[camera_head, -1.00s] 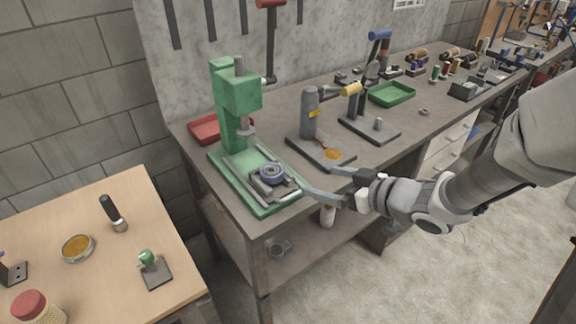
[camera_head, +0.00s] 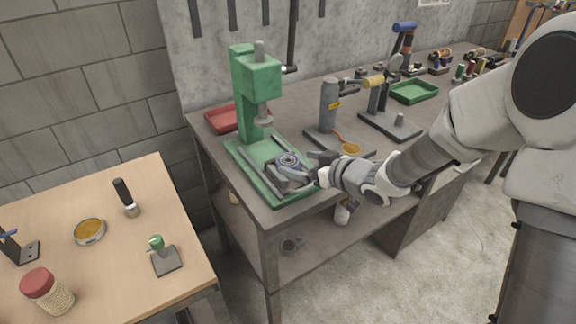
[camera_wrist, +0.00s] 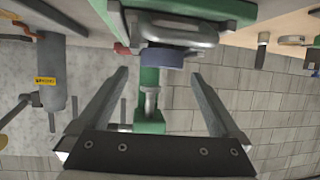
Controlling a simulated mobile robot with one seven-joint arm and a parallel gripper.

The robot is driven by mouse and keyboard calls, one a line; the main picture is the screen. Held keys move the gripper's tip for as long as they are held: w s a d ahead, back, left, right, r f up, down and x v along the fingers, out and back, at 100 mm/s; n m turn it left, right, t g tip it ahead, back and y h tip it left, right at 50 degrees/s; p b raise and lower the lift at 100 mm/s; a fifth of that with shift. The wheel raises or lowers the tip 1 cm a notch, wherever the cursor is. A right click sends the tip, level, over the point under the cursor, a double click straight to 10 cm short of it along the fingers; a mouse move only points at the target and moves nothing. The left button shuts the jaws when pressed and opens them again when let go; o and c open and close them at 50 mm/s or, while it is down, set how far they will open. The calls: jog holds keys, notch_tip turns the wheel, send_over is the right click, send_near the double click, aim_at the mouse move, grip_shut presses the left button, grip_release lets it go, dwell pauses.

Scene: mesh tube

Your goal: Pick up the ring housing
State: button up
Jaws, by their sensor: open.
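The ring housing (camera_head: 289,160), a blue-grey round piece with a central hole, sits on a grey block on the bed of the green press (camera_head: 257,85). In the wrist view the ring housing (camera_wrist: 162,58) appears just beyond the fingertips, roughly centred between them. My gripper (camera_head: 308,168) is open and comes in low from the right at the press bed. In the wrist view my gripper (camera_wrist: 158,75) has both fingers apart with nothing held between them. Contact with the housing cannot be told; a finger partly hides the grey block.
The press ram (camera_head: 264,118) hangs above the bed. A grey post stand (camera_head: 329,105) is just right of the press, and a red tray (camera_head: 222,119) lies behind it. A wooden table (camera_head: 105,250) stands at left. A grey round part (camera_head: 291,246) lies on the lower shelf.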

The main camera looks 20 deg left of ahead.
aim_at(290, 162)
jog(key=x, duration=0.3)
jog(key=shift+a+f, duration=0.3)
jog(key=shift+a, duration=0.05)
jog(key=shift+w+r, duration=0.1)
grip_shut()
